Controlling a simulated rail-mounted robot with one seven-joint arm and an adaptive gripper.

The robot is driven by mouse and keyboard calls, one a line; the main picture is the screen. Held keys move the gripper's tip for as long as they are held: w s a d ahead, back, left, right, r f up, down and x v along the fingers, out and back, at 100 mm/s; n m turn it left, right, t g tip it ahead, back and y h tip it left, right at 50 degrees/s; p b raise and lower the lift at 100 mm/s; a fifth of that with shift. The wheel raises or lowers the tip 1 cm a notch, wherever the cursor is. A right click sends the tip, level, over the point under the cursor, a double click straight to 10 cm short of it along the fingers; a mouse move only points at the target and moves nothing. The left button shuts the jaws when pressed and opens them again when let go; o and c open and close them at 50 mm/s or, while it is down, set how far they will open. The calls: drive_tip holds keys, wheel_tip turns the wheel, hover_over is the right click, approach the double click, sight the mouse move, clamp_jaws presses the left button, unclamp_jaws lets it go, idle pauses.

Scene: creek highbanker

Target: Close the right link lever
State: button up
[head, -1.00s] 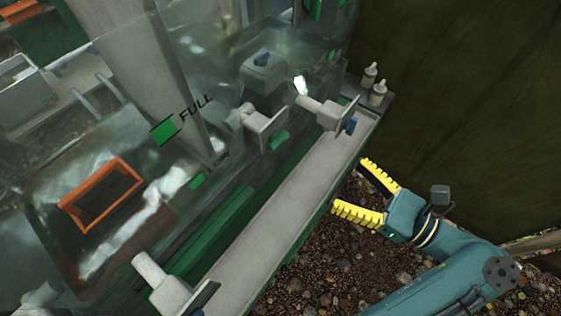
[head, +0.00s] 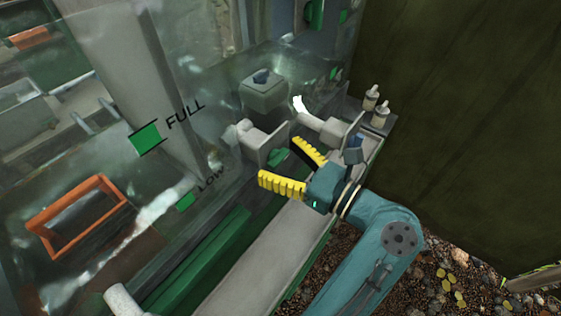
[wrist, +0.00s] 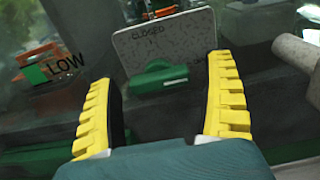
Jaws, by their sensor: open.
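A green lever (head: 277,157) sits on a grey plate (head: 262,146) at the end of a short grey pipe. In the wrist view the green lever (wrist: 163,80) lies roughly level across the plate (wrist: 165,45), which reads "CLOSED" at its top and has a partly hidden word at its right. My gripper (head: 280,160) is open, its yellow fingers pointing at this plate. In the wrist view the fingers (wrist: 160,72) stand on either side of the green lever, with gaps showing on both sides. No contact shows.
A second plate (head: 342,128) with a blue lever (head: 354,148) stands close to the right of my gripper. Two small bottles (head: 376,106) stand behind it. A long grey trough (head: 262,260) runs below. The clear tank wall with "FULL" and "LOW" marks is at left.

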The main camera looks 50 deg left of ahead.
drive_tip(key=c, duration=1.2)
drive_tip(key=shift+r+p, duration=0.1)
drive_tip(key=shift+p, duration=0.2)
drive_tip(key=shift+p, duration=0.35)
